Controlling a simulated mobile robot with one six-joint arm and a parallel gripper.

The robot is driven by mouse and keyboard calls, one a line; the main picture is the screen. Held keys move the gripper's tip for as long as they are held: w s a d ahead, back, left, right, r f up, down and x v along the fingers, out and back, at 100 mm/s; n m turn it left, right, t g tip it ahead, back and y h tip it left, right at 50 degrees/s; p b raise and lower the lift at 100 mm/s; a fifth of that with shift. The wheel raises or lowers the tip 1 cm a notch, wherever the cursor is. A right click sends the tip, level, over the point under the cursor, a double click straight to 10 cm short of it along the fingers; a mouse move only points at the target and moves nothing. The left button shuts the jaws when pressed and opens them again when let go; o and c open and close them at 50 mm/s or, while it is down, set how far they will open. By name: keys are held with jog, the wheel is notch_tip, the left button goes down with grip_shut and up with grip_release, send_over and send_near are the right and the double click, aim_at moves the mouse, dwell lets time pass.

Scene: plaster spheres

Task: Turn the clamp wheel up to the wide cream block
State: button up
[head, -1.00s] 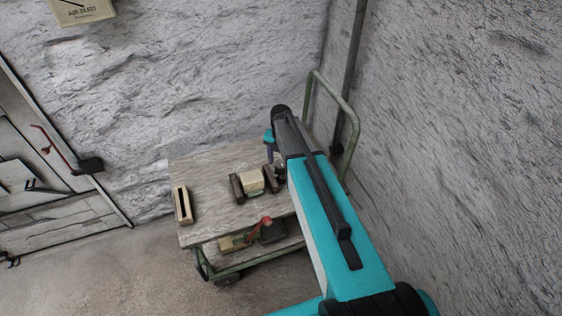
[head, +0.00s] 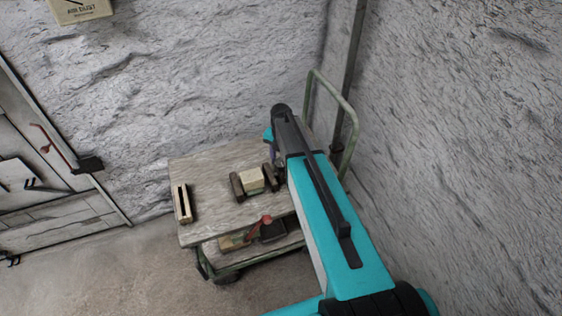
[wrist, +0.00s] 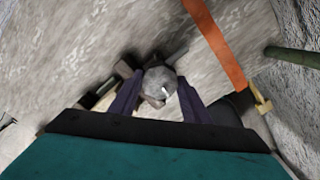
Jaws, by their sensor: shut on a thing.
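The wide cream block (head: 252,180) sits on the cart top between two dark clamp jaws, the left jaw (head: 237,186) and the right jaw (head: 270,178). I cannot tell whether both jaws touch it. In the wrist view the round grey clamp wheel (wrist: 160,77) lies between the purple fingers of my gripper (wrist: 158,90), which is shut on it. In the head view my arm hides the wheel and most of the gripper, at the right of the clamp.
A slotted cream block (head: 182,204) stands at the left of the cart top (head: 205,170). A red-knobbed thing (head: 265,221) is on the lower shelf. A green rail (head: 347,150) rises behind my arm by the right wall. An orange strip (wrist: 215,40) crosses the wrist view.

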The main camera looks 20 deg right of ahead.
jog(key=m+b, duration=0.2)
jog(key=m, duration=0.2)
jog(key=shift+f, duration=0.1)
jog(key=m+b, duration=0.2)
jog(key=m, duration=0.3)
jog(key=m+b, duration=0.1)
jog(key=m, duration=0.3)
jog(key=shift+m, duration=0.4)
jog(key=m+b, duration=0.1)
jog(key=m, duration=0.4)
jog(key=shift+m, duration=0.3)
jog(key=m+b, duration=0.1)
jog(key=m, duration=0.8)
jog(key=shift+m, duration=0.4)
jog(key=m, duration=0.5)
jog(key=shift+b, duration=0.4)
jog(key=m, duration=0.5)
